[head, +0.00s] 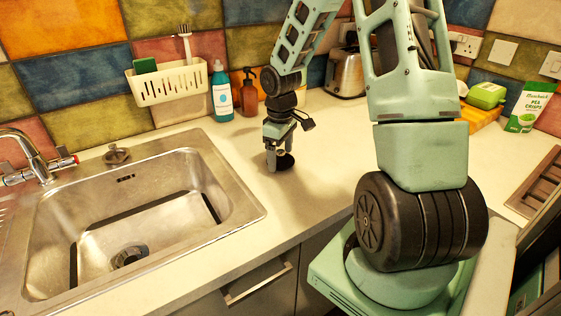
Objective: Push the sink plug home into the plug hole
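My gripper (279,155) points down over the worktop, to the right of the sink. A dark round disc (286,161), which looks like the sink plug, is at its fingertips. The fingers come down around the plug's upper part. I cannot tell whether they grip it, or whether the plug touches the worktop. The plug hole (129,256) is a dark round opening with a metal rim in the floor of the steel sink (215,150), down and to the left of my gripper.
A tap (35,160) stands at the sink's left. A small metal fitting (116,154) sits on its back rim. Blue (222,92) and brown (249,92) bottles stand behind my gripper, with a toaster (346,72) to their right. The worktop between sink and gripper is clear.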

